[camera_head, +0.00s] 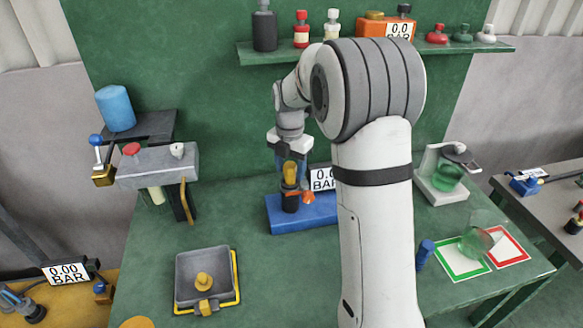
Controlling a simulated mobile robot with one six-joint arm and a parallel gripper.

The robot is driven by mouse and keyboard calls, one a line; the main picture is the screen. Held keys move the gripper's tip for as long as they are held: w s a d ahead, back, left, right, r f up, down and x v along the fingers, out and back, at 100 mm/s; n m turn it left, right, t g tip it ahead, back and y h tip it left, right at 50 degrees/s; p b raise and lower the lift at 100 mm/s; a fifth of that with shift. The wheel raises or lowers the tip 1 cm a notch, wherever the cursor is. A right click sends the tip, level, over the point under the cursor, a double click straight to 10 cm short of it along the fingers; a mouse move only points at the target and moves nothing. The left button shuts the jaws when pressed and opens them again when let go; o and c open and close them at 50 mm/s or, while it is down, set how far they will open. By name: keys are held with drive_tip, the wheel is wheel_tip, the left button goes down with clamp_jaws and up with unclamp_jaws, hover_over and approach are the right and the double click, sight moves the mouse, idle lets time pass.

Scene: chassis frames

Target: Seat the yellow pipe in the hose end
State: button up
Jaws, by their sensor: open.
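A yellow piece (290,174), which looks like the yellow pipe, stands upright between the fingers of my gripper (290,166). My gripper points down, and its jaws are open around the piece. Directly below is a dark round fitting (290,201), probably the hose end, on a blue base (310,215). The yellow piece's lower end meets or enters this fitting; how deep it sits is too small to tell. My wrist and fingers hide part of it.
A 0.0 BAR display (322,179) stands close on the right, partly behind my arm. A grey tray (204,274) with a yellow knob is at front left. A grey valve block (157,166) stands at left. A shelf (255,55) of bottles is above. The bench between tray and base is clear.

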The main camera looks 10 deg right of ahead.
wheel_tip(320, 180, up, 11)
drive_tip(key=s+f+m+t, duration=0.1)
drive_tip(key=s+f+m, duration=0.1)
drive_tip(key=s+m, duration=1.1)
drive_tip(key=s+f+m+t, duration=0.2)
drive_tip(key=s+m, duration=1.2)
drive_tip(key=s, duration=0.1)
drive_tip(key=shift+s+d+f+b, duration=0.25)
drive_tip(key=shift+s+d+b, duration=0.05)
drive_tip(key=shift+s+b, duration=0.1)
